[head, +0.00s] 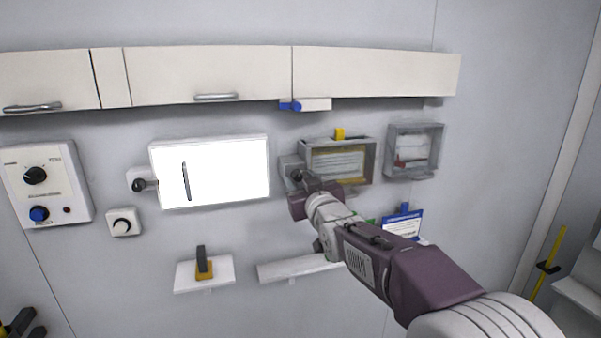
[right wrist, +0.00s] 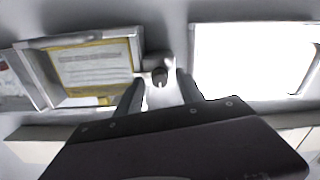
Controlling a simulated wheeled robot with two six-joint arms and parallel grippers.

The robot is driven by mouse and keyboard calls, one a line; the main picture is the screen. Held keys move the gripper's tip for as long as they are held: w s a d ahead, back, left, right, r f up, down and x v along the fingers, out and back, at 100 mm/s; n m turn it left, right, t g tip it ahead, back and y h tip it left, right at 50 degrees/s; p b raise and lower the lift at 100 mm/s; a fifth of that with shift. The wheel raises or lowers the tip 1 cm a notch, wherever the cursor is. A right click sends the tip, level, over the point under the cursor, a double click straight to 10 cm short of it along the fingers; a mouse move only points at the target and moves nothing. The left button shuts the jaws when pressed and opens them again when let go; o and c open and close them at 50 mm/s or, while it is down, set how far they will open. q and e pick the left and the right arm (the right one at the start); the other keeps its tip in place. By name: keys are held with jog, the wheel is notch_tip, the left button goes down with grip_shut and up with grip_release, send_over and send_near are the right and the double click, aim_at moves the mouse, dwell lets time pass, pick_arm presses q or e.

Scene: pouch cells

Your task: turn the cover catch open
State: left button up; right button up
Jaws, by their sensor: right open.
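A small catch with a dark knob (head: 297,175) sits on a grey mount at the left edge of a grey framed box (head: 370,160) on the wall. My right gripper (head: 303,186) is in front of this catch, its fingertips largely hidden by its own body in the head view. In the right wrist view the catch (right wrist: 160,75) shows between the two spread fingers of the right gripper (right wrist: 160,88), with gaps on both sides. The gripper is open and holds nothing. Contact with the catch cannot be told. My left gripper is not in view.
A bright white panel (head: 230,172) with a dark handle and its own knob (head: 140,184) is left of the box. A smaller open box (head: 415,150) is at right. Cabinets (head: 200,75) run above; a small shelf (head: 205,275) sits below.

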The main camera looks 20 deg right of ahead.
jog(key=shift+w, duration=0.15)
jog(key=shift+w+f, duration=0.1)
grip_shut()
